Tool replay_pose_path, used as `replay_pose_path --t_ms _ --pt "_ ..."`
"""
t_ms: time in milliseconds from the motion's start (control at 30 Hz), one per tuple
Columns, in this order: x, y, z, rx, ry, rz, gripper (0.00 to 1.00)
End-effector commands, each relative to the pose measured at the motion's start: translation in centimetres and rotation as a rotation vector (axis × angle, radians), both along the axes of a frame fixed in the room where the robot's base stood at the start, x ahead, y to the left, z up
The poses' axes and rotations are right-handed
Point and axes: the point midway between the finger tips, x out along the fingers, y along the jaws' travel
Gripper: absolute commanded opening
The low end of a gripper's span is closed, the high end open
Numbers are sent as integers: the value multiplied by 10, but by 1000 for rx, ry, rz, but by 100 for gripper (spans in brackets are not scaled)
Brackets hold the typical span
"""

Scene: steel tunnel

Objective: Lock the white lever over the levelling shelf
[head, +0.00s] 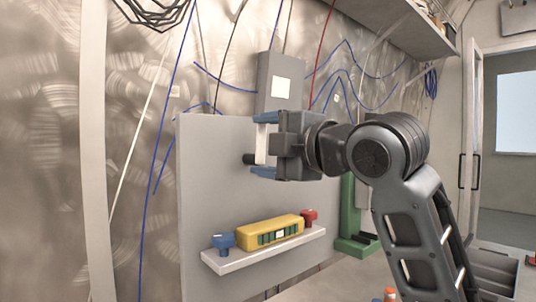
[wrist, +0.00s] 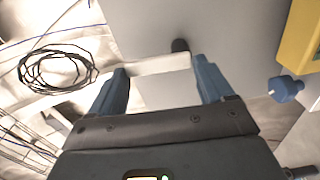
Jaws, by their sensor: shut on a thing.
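The white lever (head: 262,143) is on the grey upright panel (head: 210,190), above the levelling shelf (head: 262,255). It stands about upright beside a dark pivot knob (head: 249,159) near its lower end. My gripper (head: 262,146) is shut on the lever, with one blue finger above and one below. In the wrist view the lever (wrist: 160,63) spans between the two blue fingertips (wrist: 162,80), and the dark knob shows just behind it. The shelf carries a yellow spirit level (head: 270,232), with a blue knob (head: 223,242) at its left and a red knob (head: 309,217) at its right.
A grey box (head: 279,82) with a white label is behind the panel's top edge. A green bracket (head: 350,220) stands right of the panel. Loose cables hang on the metal wall, with a black coil (wrist: 57,68) at left in the wrist view. Space before the shelf looks clear.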

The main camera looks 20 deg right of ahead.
Motion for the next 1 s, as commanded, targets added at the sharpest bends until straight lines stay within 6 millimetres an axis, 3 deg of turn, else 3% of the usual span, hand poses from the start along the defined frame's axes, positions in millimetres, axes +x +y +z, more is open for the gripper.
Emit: replay_pose_path --t_ms 733,767,933,1000 --pt "-1 1 5 -78 -40 -4 50" --pt "-1 1 5 -78 -40 -4 84" --pt "-1 1 4 -77 -35 -2 100" --pt "-1 2 3 -77 -33 -1 100"
